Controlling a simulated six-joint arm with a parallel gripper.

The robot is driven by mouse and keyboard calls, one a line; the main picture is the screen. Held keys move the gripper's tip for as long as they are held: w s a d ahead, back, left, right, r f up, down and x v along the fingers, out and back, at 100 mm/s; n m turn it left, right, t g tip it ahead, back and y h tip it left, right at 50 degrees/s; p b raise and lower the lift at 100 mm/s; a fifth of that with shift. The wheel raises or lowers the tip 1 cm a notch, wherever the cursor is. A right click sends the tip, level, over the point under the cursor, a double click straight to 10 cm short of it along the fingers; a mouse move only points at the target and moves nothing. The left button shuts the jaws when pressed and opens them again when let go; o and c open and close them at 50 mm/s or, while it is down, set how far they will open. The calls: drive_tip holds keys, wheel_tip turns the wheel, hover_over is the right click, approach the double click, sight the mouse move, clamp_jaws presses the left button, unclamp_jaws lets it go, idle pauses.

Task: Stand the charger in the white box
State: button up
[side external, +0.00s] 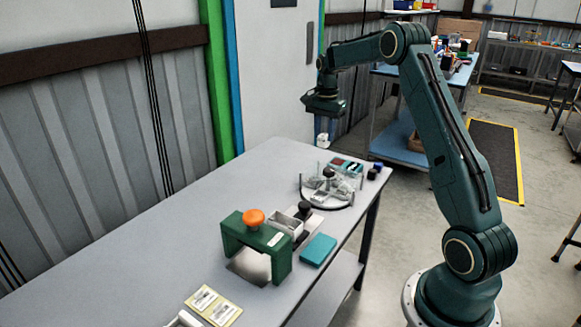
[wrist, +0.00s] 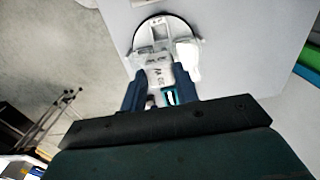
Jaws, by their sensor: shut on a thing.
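My gripper (side external: 323,116) is raised above the far end of the table in the side view. It is shut on a small white block, which looks like the charger (side external: 323,140), hanging below the fingers. In the wrist view the charger (wrist: 156,75) shows dark marks between the two blue fingers of my gripper (wrist: 160,88). A round plate (side external: 343,205) with pale, partly clear holders stands below. I cannot tell which pale shape there is the white box. A white shape (wrist: 188,62) shows just right of the charger in the wrist view.
A green press frame (side external: 233,240) with an orange knob stands nearer the table's front. Beside it are a grey open bin (side external: 285,222) and a teal block (side external: 318,250). Small dark items (side external: 374,172) sit near the far edge. The table's left part (side external: 130,235) is clear.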

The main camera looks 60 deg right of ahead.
drive_tip(key=w+a+f, duration=0.2)
drive_tip(key=a+f, duration=0.4)
drive_tip(key=a, duration=0.5)
approach(285, 217)
drive_tip(key=shift+s+a+f, duration=0.1)
drive_tip(key=shift+s+a, duration=0.25)
drive_tip(key=shift+a, duration=0.2)
drive_tip(key=shift+s+a, duration=0.35)
drive_tip(key=shift+a, duration=0.2)
drive_tip(key=shift+f, duration=0.15)
drive_tip(key=shift+f, duration=3.4)
drive_tip(key=shift+f, duration=0.25)
drive_tip(key=o, duration=1)
